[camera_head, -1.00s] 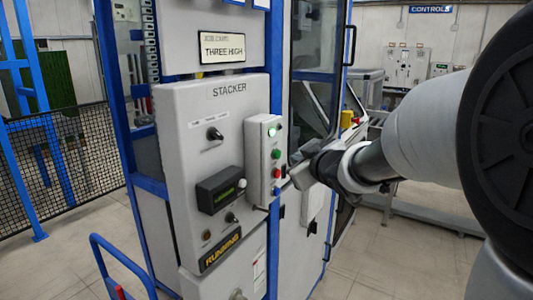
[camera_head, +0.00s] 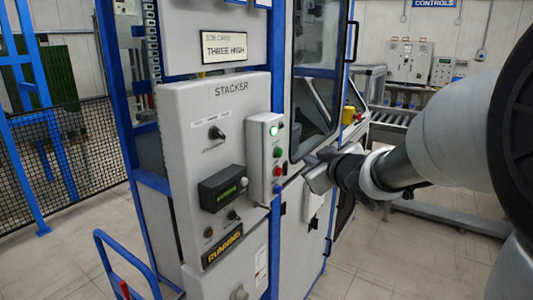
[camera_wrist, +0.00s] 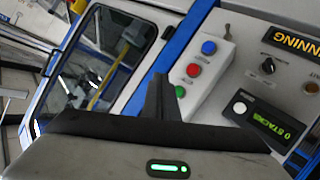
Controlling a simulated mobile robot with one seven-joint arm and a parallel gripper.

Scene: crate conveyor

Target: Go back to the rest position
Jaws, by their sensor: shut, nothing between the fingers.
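My gripper (camera_head: 314,166) is shut and empty, in front of the stacker cabinet and right of the grey button box (camera_head: 263,160). A gap shows between it and the box. In the wrist view my shut fingers (camera_wrist: 160,92) point up in the picture, beside the same box (camera_wrist: 204,73) with its blue, red and green buttons. The top lamp of the box glows pale green in the head view. The stacker panel (camera_head: 205,125) has knobs, a dark display and a lit "RUNNING" sign (camera_head: 222,245).
A windowed door (camera_head: 318,85) with blue framing stands behind my gripper. A blue rail (camera_head: 125,255) is at the front left, and a mesh fence (camera_head: 65,150) stands further left. A conveyor (camera_head: 400,118) and wall control boxes (camera_head: 408,60) are at the back right. Floor at the lower right is open.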

